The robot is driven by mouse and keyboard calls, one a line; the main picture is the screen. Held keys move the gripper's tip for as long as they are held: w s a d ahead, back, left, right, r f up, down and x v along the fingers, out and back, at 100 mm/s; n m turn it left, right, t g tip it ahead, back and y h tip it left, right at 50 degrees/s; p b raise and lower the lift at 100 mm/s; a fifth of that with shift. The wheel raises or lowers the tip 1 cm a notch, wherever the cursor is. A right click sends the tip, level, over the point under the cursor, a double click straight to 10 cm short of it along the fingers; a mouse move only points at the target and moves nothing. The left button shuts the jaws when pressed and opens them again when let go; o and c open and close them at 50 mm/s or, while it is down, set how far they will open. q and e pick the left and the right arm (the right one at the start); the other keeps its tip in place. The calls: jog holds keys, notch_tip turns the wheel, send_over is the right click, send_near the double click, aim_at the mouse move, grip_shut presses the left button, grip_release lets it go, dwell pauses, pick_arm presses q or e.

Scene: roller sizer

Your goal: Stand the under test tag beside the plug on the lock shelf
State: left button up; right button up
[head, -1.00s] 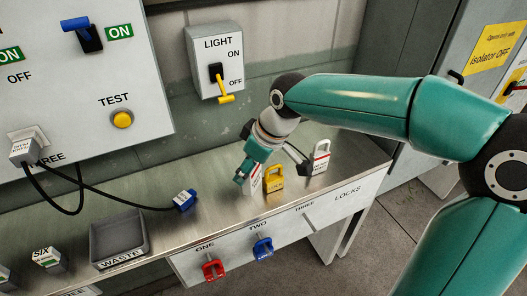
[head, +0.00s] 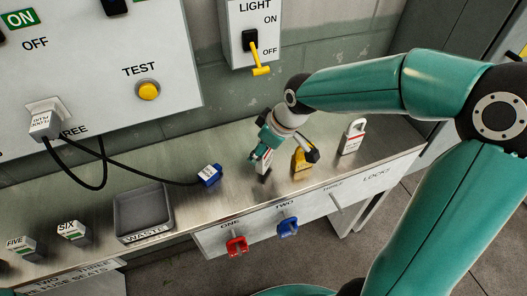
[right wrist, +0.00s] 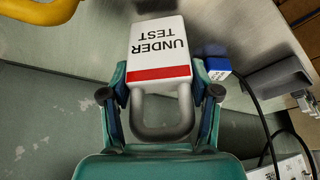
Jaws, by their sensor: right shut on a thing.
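The under test tag (right wrist: 158,55) is a white, padlock-shaped tag with a red band and a grey shackle. My right gripper (right wrist: 160,105) is shut on it around the shackle. In the head view the right gripper (head: 266,140) points down over the lock shelf (head: 240,200), with the tag (head: 263,163) below it. I cannot tell whether the tag touches the shelf. The blue plug (head: 208,175) with a white label lies on the shelf to the tag's left, apart from it. It also shows in the right wrist view (right wrist: 217,68). My left gripper is not in view.
A yellow padlock (head: 301,162) stands just right of the tag, and a white-and-red one (head: 352,138) farther right. A grey waste tray (head: 144,210) is left of the plug. A black cable (head: 140,171) runs to the plug. Red (head: 236,246) and blue (head: 288,227) locks hang in front.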

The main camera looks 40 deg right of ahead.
jog(key=shift+f, duration=0.95)
jog(key=shift+f, duration=0.15)
jog(key=o, duration=1.2)
